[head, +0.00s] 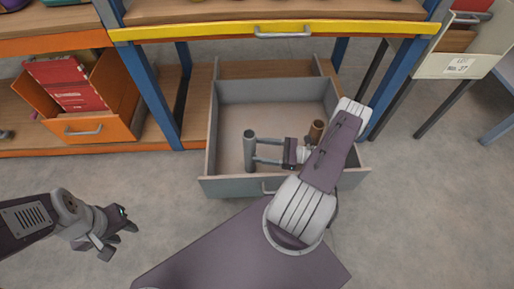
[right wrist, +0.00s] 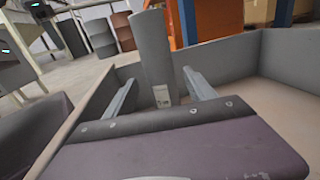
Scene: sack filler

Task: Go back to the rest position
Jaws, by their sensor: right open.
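My right gripper (head: 256,150) reaches into an open grey drawer (head: 222,187). Its two fingers are apart and point left at an upright grey cylinder (head: 249,154). In the right wrist view the cylinder (right wrist: 157,58) stands at the gap between the fingertips (right wrist: 163,88); I cannot tell whether they touch it. A brown cylinder (head: 317,130) stands in the drawer behind my right wrist, partly hidden by the arm. My left gripper (head: 122,238) is over the floor at the lower left, with its fingers apart and nothing between them.
The drawer walls surround my right gripper. A blue-legged shelf with a yellow front edge (head: 190,33) stands above and behind the drawer. An orange bin (head: 115,123) with red packs (head: 75,92) is at left. A pale bin (head: 450,66) is at upper right. Floor beside my left gripper is clear.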

